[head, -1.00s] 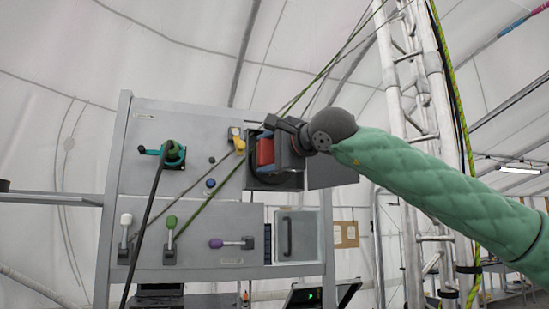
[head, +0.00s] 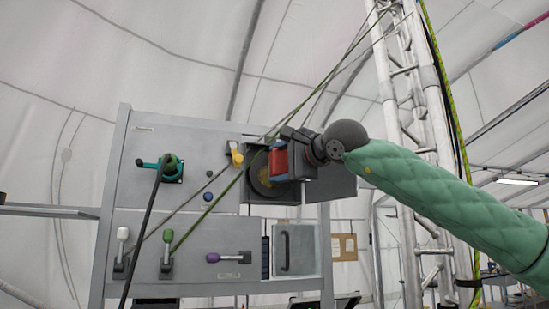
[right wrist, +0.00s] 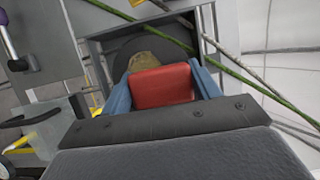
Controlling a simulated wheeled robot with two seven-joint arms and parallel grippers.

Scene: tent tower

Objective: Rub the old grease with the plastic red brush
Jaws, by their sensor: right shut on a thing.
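The red brush (head: 278,163) is held in my right gripper (head: 284,164), which is shut on it. In the right wrist view, the red block of the brush (right wrist: 162,85) sits between my two blue fingers (right wrist: 163,92). It is in front of an open compartment in the grey panel. A round dark part with a yellow-brown patch, seemingly the old grease (head: 262,178), shows inside, left of the brush. A tan area (right wrist: 149,61) shows just beyond the brush in the wrist view; whether it is grease or bristles I cannot tell. Contact is unclear. My left gripper is not in view.
The grey panel (head: 140,190) carries a yellow handle (head: 236,155), a teal valve (head: 168,167) and several levers. Green ropes (head: 226,190) cross in front of it. An open compartment door (head: 338,183) stands right of the opening. A metal truss (head: 425,160) rises at right.

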